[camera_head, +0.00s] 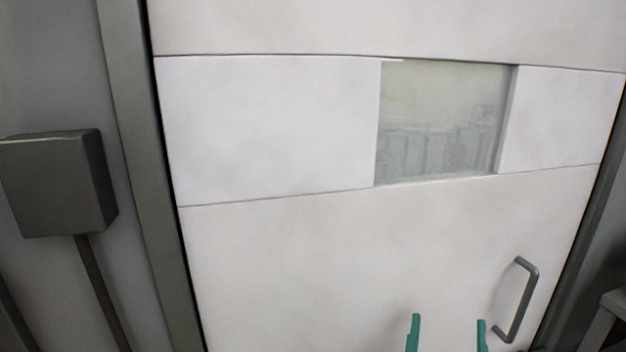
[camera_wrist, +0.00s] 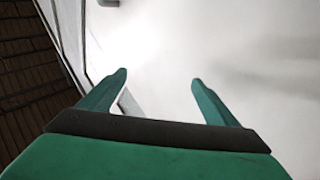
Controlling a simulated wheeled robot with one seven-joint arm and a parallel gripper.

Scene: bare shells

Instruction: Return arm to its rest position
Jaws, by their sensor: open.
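My gripper (camera_head: 447,335) shows at the bottom of the head view as two teal fingertips, set apart with nothing between them. It is in front of the lower part of a white door, to the left of the door's handle. In the wrist view my gripper (camera_wrist: 158,88) has its green fingers spread and empty, pointing toward a pale surface. The rest of the arm is out of the head view.
The white door (camera_head: 330,250) fills most of the head view and has a small window (camera_head: 440,120). A grey bar handle (camera_head: 530,300) is at its lower right. A grey box (camera_head: 58,183) is on the wall at left. Part of a grey object (camera_head: 608,320) shows at lower right.

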